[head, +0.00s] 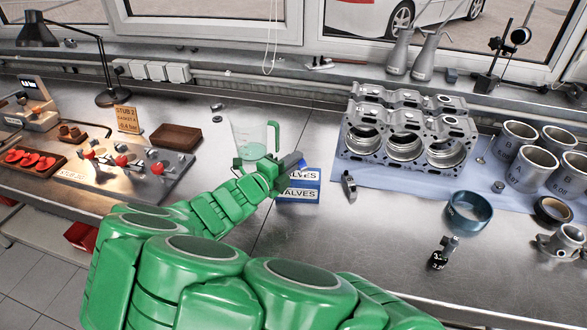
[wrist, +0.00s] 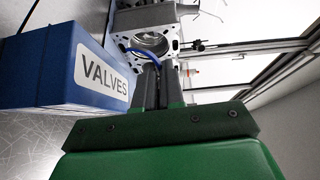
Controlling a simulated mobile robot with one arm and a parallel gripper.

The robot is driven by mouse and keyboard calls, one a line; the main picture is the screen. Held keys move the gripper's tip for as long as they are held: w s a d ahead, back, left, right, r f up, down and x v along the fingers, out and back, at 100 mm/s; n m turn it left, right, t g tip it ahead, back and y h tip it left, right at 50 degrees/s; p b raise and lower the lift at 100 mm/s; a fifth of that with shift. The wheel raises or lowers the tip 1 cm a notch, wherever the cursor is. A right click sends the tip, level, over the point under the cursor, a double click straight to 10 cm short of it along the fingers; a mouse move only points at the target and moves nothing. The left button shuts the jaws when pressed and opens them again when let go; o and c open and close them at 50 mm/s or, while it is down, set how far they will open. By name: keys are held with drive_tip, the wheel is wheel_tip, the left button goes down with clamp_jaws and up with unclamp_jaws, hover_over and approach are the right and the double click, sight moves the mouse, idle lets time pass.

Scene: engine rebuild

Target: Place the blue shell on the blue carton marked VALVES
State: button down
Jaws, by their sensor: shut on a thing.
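My green gripper (head: 288,170) is shut on the blue shell (head: 299,163), a thin curved piece at its dark fingertips. In the wrist view the shell (wrist: 147,53) shows as a thin blue arc at the finger ends (wrist: 161,68). The blue carton marked VALVES (head: 298,198) stands on the bench just below and right of the gripper in the head view; the gripper partly covers its top label. In the wrist view the carton (wrist: 62,65) is at the left, beside the fingers. The shell looks close to the carton's top; I cannot tell whether they touch.
A glass beaker (head: 250,140) stands close behind my gripper. An engine block (head: 405,140) sits on a blue cloth at right, with a small metal part (head: 349,186) before it. A blue ring (head: 469,211) and cylinder liners (head: 530,170) stand farther right.

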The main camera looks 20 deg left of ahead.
drive_tip(key=shift+f, duration=1.25)
drive_tip(key=shift+f, duration=0.2)
drive_tip(key=c, duration=1.2)
unclamp_jaws()
drive_tip(key=shift+c, duration=0.2)
drive_tip(key=shift+r, duration=0.2)
drive_tip(key=v, duration=1.2)
